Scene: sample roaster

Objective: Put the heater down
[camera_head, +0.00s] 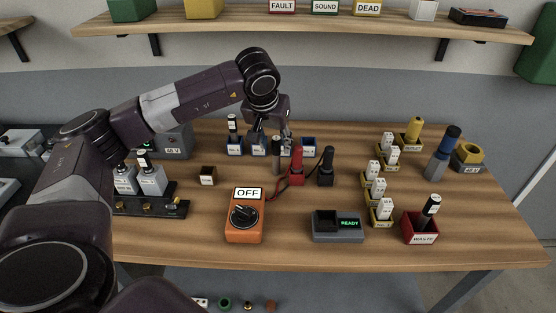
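No thing in view is marked as the heater, so I cannot tell which one it is. My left gripper (272,141) reaches down over the row of blue holders at the back middle of the table. A slim dark-topped grey cylinder (277,158) stands upright just at its fingers. I cannot tell whether the fingers touch or hold it. A similar black-topped white piece (232,127) stands in the leftmost blue holder (235,150). My arm and wrist hide part of the holders. My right gripper is not in view.
A grey READY unit (337,232), a red waste bin (420,232) and several white pieces in yellow holders stand right. Bare wood lies between.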

